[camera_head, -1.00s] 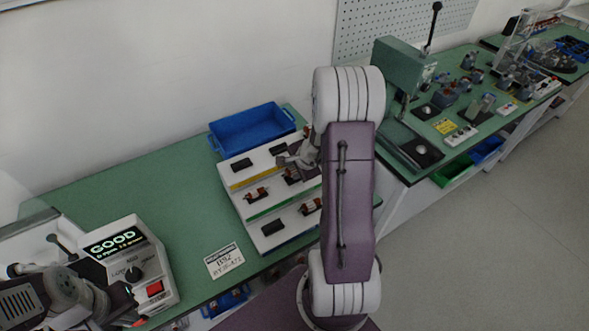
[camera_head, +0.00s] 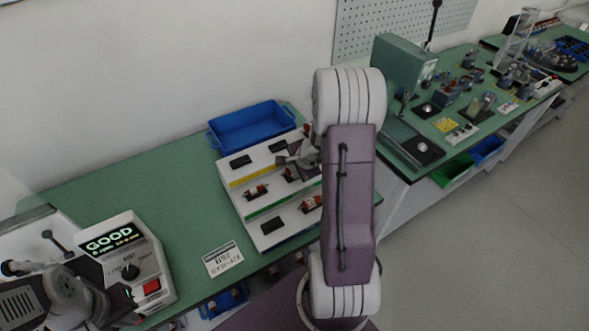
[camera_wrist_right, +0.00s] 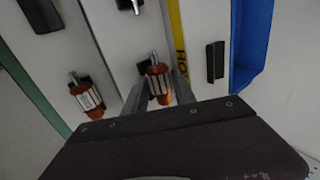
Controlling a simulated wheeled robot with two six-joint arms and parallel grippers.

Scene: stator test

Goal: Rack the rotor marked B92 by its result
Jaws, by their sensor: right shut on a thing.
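The rack (camera_head: 228,172) is white and stepped, with a yellow stripe on the upper tier and a green stripe on the middle one. My right gripper (camera_head: 291,171) is at the middle tier, shut on a rotor (camera_wrist_right: 158,84) with copper ends. The rotor sits between the fingers, close to a dark cradle; I cannot tell whether it touches it. Its mark is not readable. Another rotor (camera_head: 256,192) lies on the middle tier and one (camera_head: 310,204) on the bottom tier. The tester (camera_head: 128,262) shows GOOD. My left gripper (camera_head: 128,312) is beside it, its fingers unclear.
A white card (camera_head: 222,260) lies on the green bench in front of the rack. Empty dark cradles (camera_head: 240,161) show on the rack. A blue bin (camera_head: 250,128) stands behind it.

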